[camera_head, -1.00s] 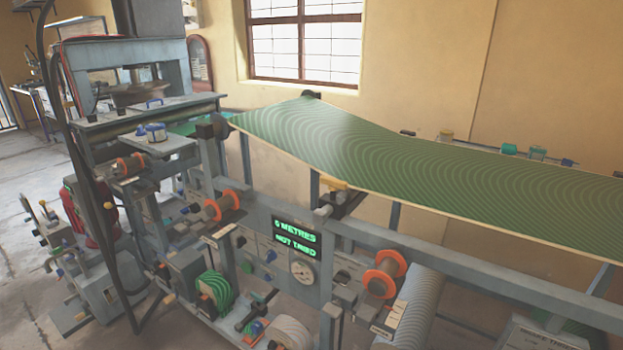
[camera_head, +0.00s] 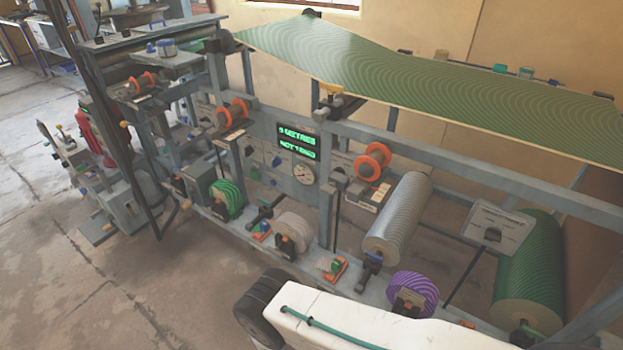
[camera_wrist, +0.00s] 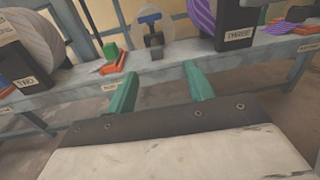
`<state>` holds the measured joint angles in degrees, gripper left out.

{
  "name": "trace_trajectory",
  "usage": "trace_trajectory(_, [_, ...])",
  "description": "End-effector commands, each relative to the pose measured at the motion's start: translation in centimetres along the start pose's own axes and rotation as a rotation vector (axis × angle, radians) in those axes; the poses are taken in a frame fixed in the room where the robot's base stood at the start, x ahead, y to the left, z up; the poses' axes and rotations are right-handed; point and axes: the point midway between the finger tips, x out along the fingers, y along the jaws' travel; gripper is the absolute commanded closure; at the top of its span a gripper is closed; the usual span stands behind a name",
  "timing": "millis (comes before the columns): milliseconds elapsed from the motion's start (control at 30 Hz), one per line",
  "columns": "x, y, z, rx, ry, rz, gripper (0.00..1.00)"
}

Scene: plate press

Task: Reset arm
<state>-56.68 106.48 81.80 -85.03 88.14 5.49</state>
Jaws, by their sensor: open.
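My gripper (camera_wrist: 160,92) shows in the wrist view with its two green fingers apart and nothing between them. The fingers point toward the edge of a grey shelf (camera_wrist: 75,92) that carries rolls. In the head view my white arm lies low at the bottom right, in front of the machine; the fingertips are not visible there. A purple-striped roll (camera_head: 413,290) stands just beyond my arm, and it also shows in the wrist view (camera_wrist: 200,22) by a dark block with a label that seems to read THREE.
A green patterned sheet (camera_head: 420,85) stretches across the machine's top. A display (camera_head: 298,142) glows green above a gauge. A grey roll (camera_head: 397,222) and a large green roll (camera_head: 530,265) sit in the frame. Orange-ended spools (camera_head: 372,162) jut forward. Open floor (camera_head: 60,270) lies at left.

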Motion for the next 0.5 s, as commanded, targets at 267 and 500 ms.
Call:
trace_trajectory(267, [-0.1, -3.3, 2.8, -0.025, 0.025, -0.173, 0.48])
trace_trajectory(500, [0.1, -3.7, 7.8, 0.022, 0.057, -0.347, 0.48])
